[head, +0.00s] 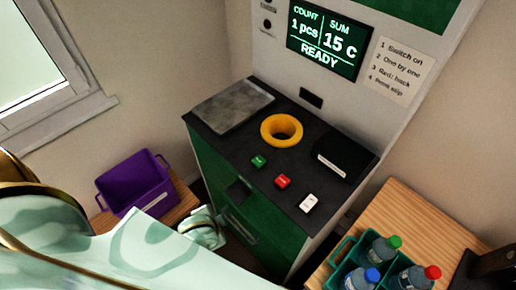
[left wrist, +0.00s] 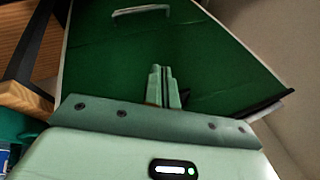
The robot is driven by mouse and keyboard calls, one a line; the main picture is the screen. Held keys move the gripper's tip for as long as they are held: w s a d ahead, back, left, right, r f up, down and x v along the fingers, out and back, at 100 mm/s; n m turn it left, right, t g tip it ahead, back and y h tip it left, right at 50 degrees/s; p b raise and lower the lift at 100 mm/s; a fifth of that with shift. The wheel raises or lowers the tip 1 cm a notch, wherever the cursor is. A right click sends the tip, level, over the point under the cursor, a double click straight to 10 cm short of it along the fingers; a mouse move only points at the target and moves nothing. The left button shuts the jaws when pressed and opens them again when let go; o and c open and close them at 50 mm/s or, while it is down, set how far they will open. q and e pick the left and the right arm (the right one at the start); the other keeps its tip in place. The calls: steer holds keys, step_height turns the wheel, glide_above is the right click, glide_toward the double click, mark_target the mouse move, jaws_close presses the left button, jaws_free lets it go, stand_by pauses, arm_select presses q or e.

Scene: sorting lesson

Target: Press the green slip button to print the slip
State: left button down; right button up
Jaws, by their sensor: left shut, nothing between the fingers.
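The green slip button (head: 259,160) is on the dark top of the green and white machine (head: 225,197). It is the leftmost of three buttons in a slanting row, and nothing covers it. My left gripper (head: 217,238) is low in front of the machine's green front, below and apart from the button. In the left wrist view its fingers (left wrist: 162,84) are shut together and empty, with the green panel (left wrist: 205,55) and its pale handle behind them. The button does not show there. My right gripper is not in view.
A red button (head: 283,181) and a white button (head: 309,202) continue the row. A yellow ring (head: 281,130) surrounds an opening behind them. The screen (head: 325,40) reads 1 pcs, 15 C, READY. A purple crate (head: 135,184) stands left; a teal bottle crate (head: 342,250) stands right.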

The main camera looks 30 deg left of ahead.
arm_select(q)
steer(key=w+a+r+t+y+p, duration=0.1)
steer(key=w+a+r+t+p, duration=0.15)
steer(key=r, duration=0.95)
steer(key=w+a+r+t+y+p, duration=0.1)
steer(key=w+r+y+p, duration=0.15)
steer(key=r, duration=0.95)
steer(key=w+d+r+m+t+h+p, duration=0.1)
steer(key=w+d+r+m+t+h, duration=0.3)
steer(key=w+r+t, duration=0.85)
steer(key=w+d+f+m+g+h, duration=0.4)
steer(key=d+f+m+g+h, duration=0.45)
steer(key=h, duration=0.25)
steer(key=a+f+n+g+y, duration=0.2)
steer(key=a+f+g+y, duration=0.1)
steer(key=a+f+g, duration=0.3)
step_height(320, 180, down, 2)
steer(key=shift+s+a+f, duration=0.2)
steer(key=shift+s+a, duration=0.1)
steer(key=shift+s, duration=0.15)
